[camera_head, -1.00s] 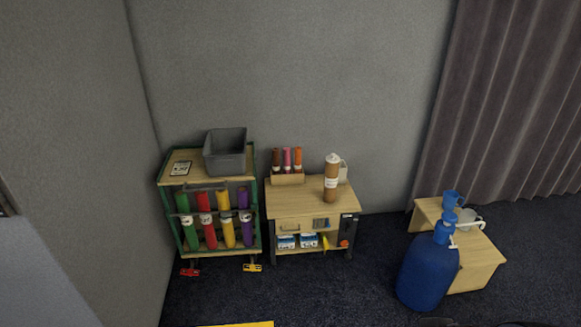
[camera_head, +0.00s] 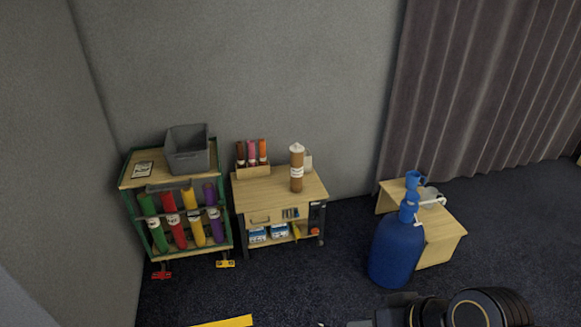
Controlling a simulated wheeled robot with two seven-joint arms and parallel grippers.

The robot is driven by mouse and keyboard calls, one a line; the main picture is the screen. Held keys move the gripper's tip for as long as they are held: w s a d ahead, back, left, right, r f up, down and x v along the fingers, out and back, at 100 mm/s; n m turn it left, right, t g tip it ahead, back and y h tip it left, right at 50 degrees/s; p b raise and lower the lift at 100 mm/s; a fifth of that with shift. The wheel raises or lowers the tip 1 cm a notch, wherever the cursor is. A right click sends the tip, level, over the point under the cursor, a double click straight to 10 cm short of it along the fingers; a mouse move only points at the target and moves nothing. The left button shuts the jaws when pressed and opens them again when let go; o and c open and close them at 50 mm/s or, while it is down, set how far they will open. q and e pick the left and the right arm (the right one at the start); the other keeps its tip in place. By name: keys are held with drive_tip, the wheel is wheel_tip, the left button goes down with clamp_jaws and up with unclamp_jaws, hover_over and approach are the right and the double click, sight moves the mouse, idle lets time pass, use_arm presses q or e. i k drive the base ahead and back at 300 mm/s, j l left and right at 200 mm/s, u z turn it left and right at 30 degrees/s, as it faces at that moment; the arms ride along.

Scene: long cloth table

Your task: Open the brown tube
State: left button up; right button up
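The brown tube (camera_head: 297,171) stands upright on top of the small wooden cart (camera_head: 262,199), near its back right. It has a white cap on top and a white label around its middle. Part of one of my arms, dark with a gold ring, shows at the bottom right edge. No gripper fingers can be made out there. My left gripper is not in view.
A green-framed rack (camera_head: 128,206) with several coloured tubes and a grey bin (camera_head: 187,157) stands left. A small box of tubes (camera_head: 253,171) sits beside the brown tube. A blue bottle (camera_head: 396,250) and low wooden table (camera_head: 442,246) stand right. Dark floor lies in front.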

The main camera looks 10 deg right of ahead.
sight(296, 159)
drive_tip(key=i+l+z, duration=0.3)
drive_tip(key=i, duration=1.05)
drive_tip(key=i+j+z, duration=0.15)
drive_tip(key=i+z, duration=0.15)
drive_tip(key=i, duration=1.05)
